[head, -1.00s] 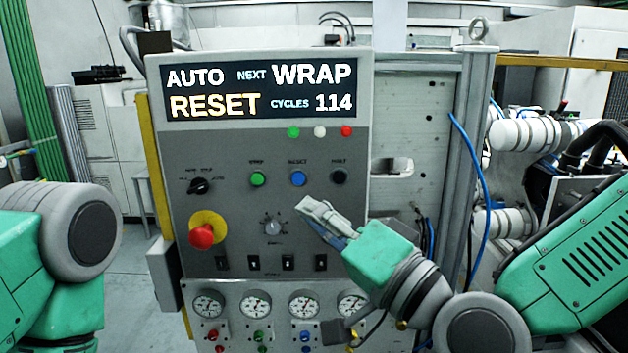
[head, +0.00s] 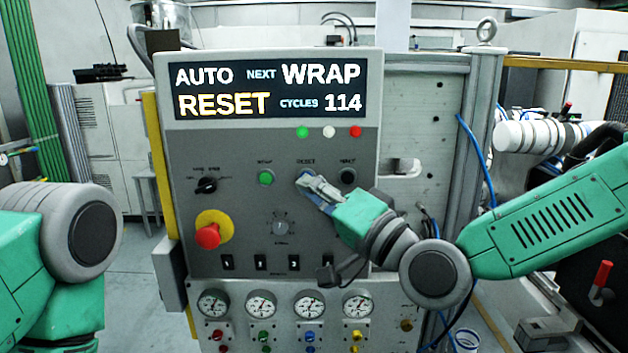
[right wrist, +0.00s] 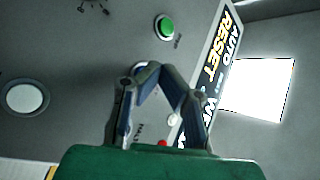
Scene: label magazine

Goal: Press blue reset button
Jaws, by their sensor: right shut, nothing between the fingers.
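The control panel (head: 180,150) stands in front of me with a lit display (head: 268,92) reading AUTO, NEXT WRAP, RESET, CYCLES 114. The blue reset button (head: 303,175) sits under the RESET label, mostly hidden behind my right fingertips. My right gripper (head: 308,181) is shut and empty, its tips at the button; I cannot tell whether they touch it. My left gripper is out of view; only my left arm shows.
A green button (head: 265,178) is left of the blue one and a black button (head: 347,176) is right. A red emergency knob (head: 208,236) on a yellow base sticks out lower left. Switches and several gauges (head: 213,304) lie below.

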